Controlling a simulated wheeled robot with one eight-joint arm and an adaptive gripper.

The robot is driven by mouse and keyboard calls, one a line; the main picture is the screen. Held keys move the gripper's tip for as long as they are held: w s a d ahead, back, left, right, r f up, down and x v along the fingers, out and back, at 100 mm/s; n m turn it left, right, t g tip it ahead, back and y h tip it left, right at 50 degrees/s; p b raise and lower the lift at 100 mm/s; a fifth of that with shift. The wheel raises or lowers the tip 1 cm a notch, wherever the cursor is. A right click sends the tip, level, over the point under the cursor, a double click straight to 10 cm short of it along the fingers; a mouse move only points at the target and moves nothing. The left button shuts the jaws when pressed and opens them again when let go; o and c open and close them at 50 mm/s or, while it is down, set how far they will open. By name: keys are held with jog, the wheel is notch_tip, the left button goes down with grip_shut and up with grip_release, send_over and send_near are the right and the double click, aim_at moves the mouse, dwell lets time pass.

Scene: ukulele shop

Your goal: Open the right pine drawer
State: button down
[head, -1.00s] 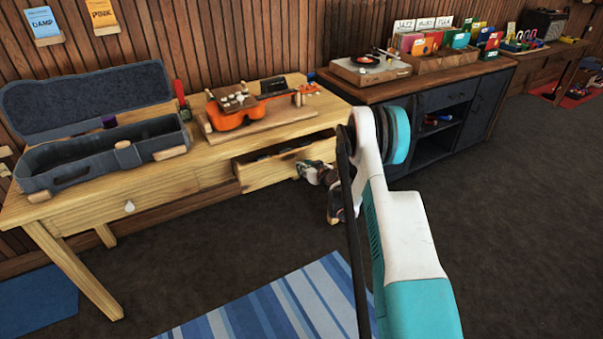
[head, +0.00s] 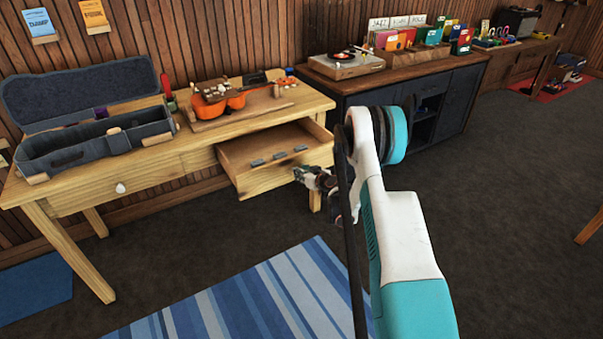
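The right pine drawer (head: 259,182) is pulled well out of the pine table (head: 187,150). Its inside shows, with several small dark grey pieces on its floor. My gripper (head: 304,175) is at the right part of the drawer's front, where the knob would be. The knob is hidden behind the fingers, and the gripper is too small and dark to tell whether it is shut on it. The left drawer (head: 95,193) is closed, with a white knob.
An open instrument case (head: 95,147) and an orange ukulele (head: 214,102) on a wooden board are on the tabletop. A dark cabinet (head: 455,105) with a record player (head: 346,62) stands to the right. A blue striped rug (head: 262,297) lies in front; the floor at right is clear.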

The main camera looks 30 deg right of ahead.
jog(key=c, duration=1.3)
grip_release()
jog(key=v, duration=1.2)
